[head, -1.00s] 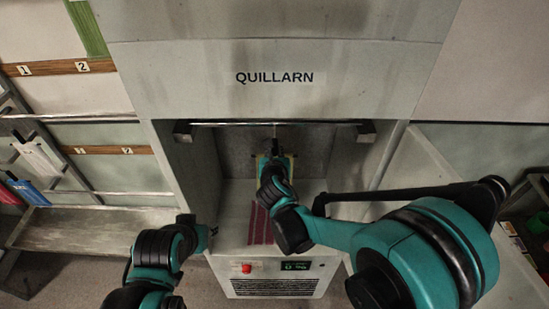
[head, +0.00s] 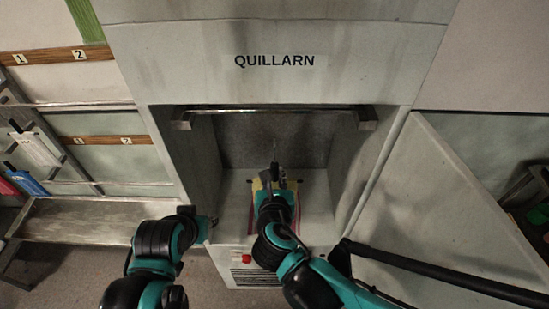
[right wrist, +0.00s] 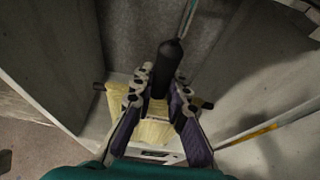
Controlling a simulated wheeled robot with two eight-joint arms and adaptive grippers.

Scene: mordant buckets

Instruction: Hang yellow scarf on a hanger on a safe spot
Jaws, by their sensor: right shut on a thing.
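My right gripper (head: 276,178) is shut on the black neck of a hanger (right wrist: 165,68), inside the recess of the grey QUILLARN cabinet. The hanger's thin hook (head: 275,150) points up, and in the picture its tip is below the metal rail (head: 262,108) across the recess top. The yellow scarf (right wrist: 150,130) drapes over the hanger bar below the fingers. It also shows beside the gripper in the head view (head: 257,186); the arm hides much of it. My left gripper (head: 206,220) is by the cabinet's left front edge, its jaws unclear.
A red striped cloth (head: 298,216) shows partly behind my right arm; whether it joins the scarf is unclear. A red button (head: 246,258) is on the cabinet front. At left are numbered wooden strips (head: 100,140), a bench (head: 85,215) and hanging coloured cloths (head: 28,183).

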